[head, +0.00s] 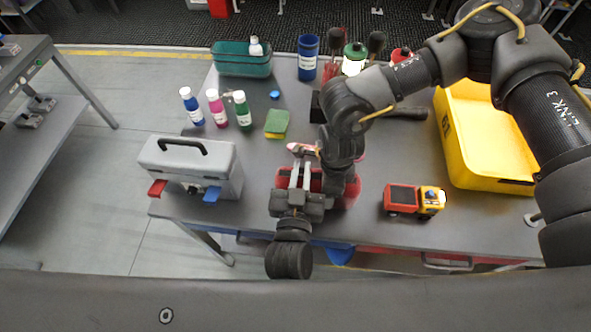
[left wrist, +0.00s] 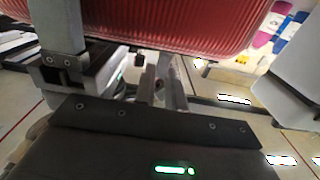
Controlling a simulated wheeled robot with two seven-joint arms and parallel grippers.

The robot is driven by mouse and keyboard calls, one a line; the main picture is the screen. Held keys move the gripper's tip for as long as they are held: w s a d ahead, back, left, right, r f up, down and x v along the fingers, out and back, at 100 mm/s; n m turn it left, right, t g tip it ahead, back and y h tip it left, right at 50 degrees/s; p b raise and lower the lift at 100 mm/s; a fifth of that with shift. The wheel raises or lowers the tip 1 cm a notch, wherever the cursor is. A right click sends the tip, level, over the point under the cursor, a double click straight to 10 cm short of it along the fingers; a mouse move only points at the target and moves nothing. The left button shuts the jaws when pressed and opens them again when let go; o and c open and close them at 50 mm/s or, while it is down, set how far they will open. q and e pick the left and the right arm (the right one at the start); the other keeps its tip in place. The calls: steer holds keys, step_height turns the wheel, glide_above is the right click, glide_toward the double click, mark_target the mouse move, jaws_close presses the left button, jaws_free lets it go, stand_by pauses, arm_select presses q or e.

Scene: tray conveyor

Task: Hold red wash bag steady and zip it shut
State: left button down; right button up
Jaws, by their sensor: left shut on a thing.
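The red wash bag (head: 350,192) lies near the table's front edge, largely hidden behind my two arms. Its ribbed red side (left wrist: 180,25) fills the top of the left wrist view. My left gripper (head: 300,172) reaches the bag from the front and is shut on it, with one finger at either side in the left wrist view. My right arm comes down from the right over the bag. My right gripper (head: 335,165) is close above or against it, but its fingertips cannot be made out. The zip and its pull are hidden.
A grey case (head: 190,165) stands left of the bag, and a toy truck (head: 412,200) stands right. Several bottles (head: 215,108), a sponge (head: 276,124), a teal basket (head: 240,65) and a blue cup (head: 308,58) are behind. A yellow crate (head: 485,145) is at the right.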

arm_select(q)
steer(key=c, duration=1.4)
jaws_free()
steer(key=shift+c, duration=0.2)
steer(key=s+a, duration=0.1)
steer(key=s, duration=1.1)
steer(key=shift+a, duration=0.3)
